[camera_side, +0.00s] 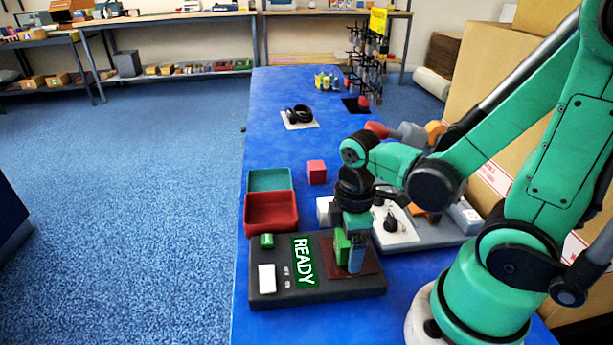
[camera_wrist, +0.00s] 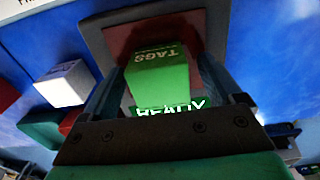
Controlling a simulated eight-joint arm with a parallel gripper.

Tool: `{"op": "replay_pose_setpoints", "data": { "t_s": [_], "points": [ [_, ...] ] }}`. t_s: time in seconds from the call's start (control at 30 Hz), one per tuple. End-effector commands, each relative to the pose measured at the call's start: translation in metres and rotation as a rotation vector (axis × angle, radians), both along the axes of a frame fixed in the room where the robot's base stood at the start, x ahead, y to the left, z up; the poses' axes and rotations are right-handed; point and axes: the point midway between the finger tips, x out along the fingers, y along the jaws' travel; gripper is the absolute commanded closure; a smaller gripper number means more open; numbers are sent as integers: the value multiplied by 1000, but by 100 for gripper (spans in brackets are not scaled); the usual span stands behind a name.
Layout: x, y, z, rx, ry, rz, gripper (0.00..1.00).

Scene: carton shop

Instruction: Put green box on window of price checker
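The price checker (camera_side: 325,291) is a dark flat unit on the blue table, with a green READY display (camera_side: 304,262) and a dark red square window (camera_side: 369,262) at its right. The green box (camera_side: 342,247) is upright over the window, its base at or very near the surface; I cannot tell if it touches. In the wrist view the green box (camera_wrist: 160,75) shows the word TAGS, with the window (camera_wrist: 190,25) behind it. My gripper (camera_side: 350,262) points down with its fingers closed on either side of the box; its fingertips (camera_wrist: 162,75) also show in the wrist view.
A white-and-grey unit (camera_side: 403,240) is close behind my gripper.

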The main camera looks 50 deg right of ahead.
Motion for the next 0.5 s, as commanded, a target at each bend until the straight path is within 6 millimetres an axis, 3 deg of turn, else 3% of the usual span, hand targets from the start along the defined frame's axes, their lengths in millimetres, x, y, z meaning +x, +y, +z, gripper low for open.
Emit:
{"op": "replay_pose_setpoints", "data": {
  "t_s": [0.27, 0.5],
  "points": [
    [0, 0, 2, 0, 0, 0, 14],
    [1, 0, 18, 0, 0, 0, 14]
  ]
}}
